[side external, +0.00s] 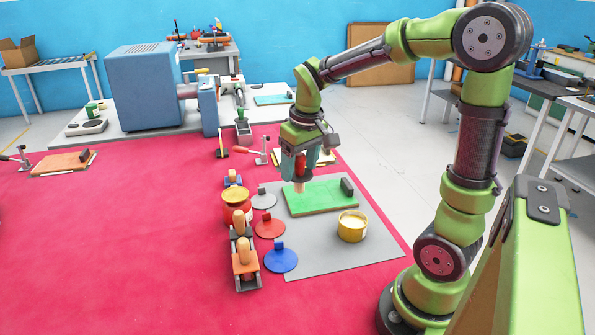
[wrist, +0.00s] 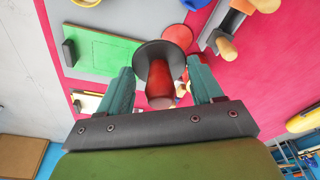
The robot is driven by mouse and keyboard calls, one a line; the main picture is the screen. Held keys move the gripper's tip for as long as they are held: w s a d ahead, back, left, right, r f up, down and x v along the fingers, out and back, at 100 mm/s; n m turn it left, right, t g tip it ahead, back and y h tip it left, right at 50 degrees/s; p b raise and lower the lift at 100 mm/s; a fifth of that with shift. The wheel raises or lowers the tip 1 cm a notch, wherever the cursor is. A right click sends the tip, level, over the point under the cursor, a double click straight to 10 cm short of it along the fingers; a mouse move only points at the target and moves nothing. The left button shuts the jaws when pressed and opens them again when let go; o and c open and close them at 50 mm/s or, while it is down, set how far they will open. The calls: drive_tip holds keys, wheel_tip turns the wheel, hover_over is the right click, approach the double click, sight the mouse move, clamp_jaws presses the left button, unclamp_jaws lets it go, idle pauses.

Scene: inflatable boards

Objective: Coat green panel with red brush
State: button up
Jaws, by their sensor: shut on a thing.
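The green panel (side external: 325,198) lies flat on a grey mat, with a dark block standing at its right end. It also shows in the wrist view (wrist: 100,52), at upper left. My gripper (side external: 301,172) is shut on the red brush (side external: 301,163), which points down over the panel's back left part. In the wrist view my gripper (wrist: 160,72) has its two teal fingers on either side of the brush's red handle (wrist: 160,88). A dark round guard hides the bristles there. I cannot tell whether the bristles touch the panel.
A yellow tin (side external: 352,227) stands in front of the panel. Grey, red (side external: 270,226) and blue (side external: 281,258) discs lie to its left. Beyond them are a red-and-yellow pot (side external: 236,203) and wooden-handled tools (side external: 244,258). The red floor at left is mostly clear.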

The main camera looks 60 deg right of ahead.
drive_tip(key=s+d+f+m, duration=0.4)
drive_tip(key=s+d+m, duration=0.3)
drive_tip(key=s, duration=0.4)
drive_tip(key=shift+n+g+h, duration=0.3)
drive_tip(key=shift+n, duration=0.4)
drive_tip(key=shift+d+f, duration=0.15)
drive_tip(key=shift+f, duration=0.8)
drive_tip(key=shift+d+f, duration=0.2)
drive_tip(key=shift+f, duration=0.8)
drive_tip(key=shift+d+f, duration=0.15)
drive_tip(key=shift+f, duration=0.8)
drive_tip(key=shift+f, duration=0.6)
drive_tip(key=shift+r, duration=0.1)
wheel_tip(320, 180, up, 7)
